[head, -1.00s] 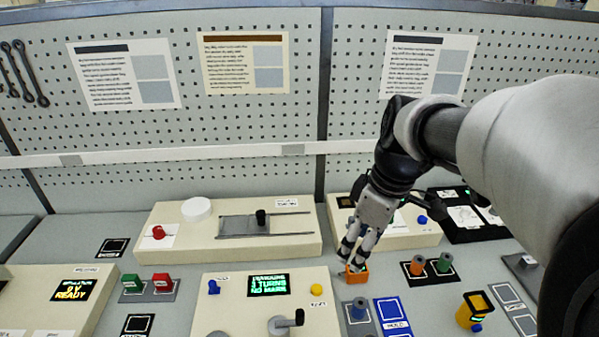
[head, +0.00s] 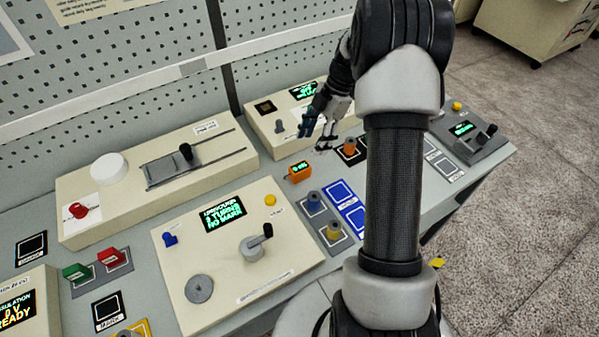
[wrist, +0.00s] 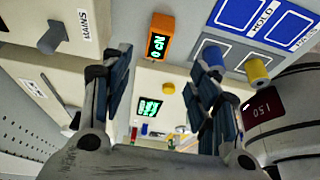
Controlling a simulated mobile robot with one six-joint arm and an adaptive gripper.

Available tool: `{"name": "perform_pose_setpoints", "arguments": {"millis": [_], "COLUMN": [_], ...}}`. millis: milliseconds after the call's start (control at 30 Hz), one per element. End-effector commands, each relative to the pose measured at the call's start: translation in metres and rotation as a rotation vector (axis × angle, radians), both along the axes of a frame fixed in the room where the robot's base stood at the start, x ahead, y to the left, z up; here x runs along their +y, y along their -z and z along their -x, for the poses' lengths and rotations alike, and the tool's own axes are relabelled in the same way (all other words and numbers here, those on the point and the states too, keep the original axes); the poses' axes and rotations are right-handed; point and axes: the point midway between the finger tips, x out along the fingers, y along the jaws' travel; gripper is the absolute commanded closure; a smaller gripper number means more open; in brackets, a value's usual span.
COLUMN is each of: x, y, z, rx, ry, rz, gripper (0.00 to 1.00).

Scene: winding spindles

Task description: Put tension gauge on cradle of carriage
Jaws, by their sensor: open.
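The tension gauge appears to be the small orange box with a green-lit display (head: 299,171). It sits on the bench between the panels, and in the wrist view it shows beyond the fingers (wrist: 160,38). My gripper (head: 316,138) is open and empty, behind and slightly right of the gauge, apart from it. Its two fingers are spread in the wrist view (wrist: 160,72). The carriage appears to be the grey sliding plate with a black knob (head: 172,169), on rails on the cream panel at left. I cannot make out its cradle clearly.
A cream console with a display and crank (head: 262,243) stands in front. Blue pads (head: 345,197) and a grey mat with blue and yellow spools (head: 324,221) lie right of the gauge. A cream panel (head: 270,126) stands behind. My arm hides part of the right side.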

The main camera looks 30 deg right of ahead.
Motion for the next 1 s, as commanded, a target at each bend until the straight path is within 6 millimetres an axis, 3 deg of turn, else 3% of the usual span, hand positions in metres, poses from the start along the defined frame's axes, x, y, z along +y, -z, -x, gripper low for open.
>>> {"name": "perform_pose_setpoints", "arguments": {"millis": [100, 233, 567, 867, 1000], "x": [0.011, 0.02, 0.028, 0.041, 0.042], "y": [0.028, 0.048, 0.068, 0.108, 0.111], "z": [0.001, 0.001, 0.0, -0.001, -0.002], "rx": [0.004, 0.003, 0.001, 0.002, 0.0], "ry": [-0.002, 0.0, 0.0, 0.0, 0.001], "rz": [-0.001, -0.001, 0.001, -0.001, 0.001], "gripper": [0.45, 0.45, 0.45, 0.45, 0.45]}}
